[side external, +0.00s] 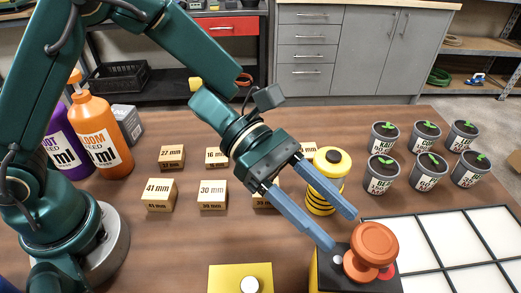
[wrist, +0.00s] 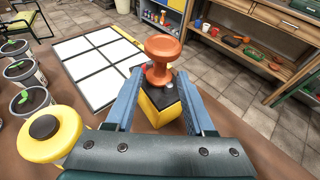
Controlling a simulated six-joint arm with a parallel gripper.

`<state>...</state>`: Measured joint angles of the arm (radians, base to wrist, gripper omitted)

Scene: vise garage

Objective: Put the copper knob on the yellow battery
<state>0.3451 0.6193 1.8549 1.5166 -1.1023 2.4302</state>
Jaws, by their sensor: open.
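The copper knob (side external: 372,243) stands upright on the dark top of the yellow battery (side external: 338,274), beside a silver terminal and a red one. In the wrist view the knob (wrist: 163,52) also shows on top of the battery (wrist: 158,107), near its far end. My gripper (side external: 341,229) is open, its two blue-grey fingers reaching down toward the knob. In the wrist view the fingertips (wrist: 160,73) lie to either side of the knob's lower part. Nothing is held between them. I cannot tell whether a finger touches the knob.
A white grid tray (side external: 450,250) lies right of the battery. A yellow-and-black round stack (side external: 328,180) stands close behind my gripper. Several potted seedlings (side external: 422,172) are at the back right, and several labelled boxes (side external: 212,195) at left. A yellow box (side external: 240,279) is at front.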

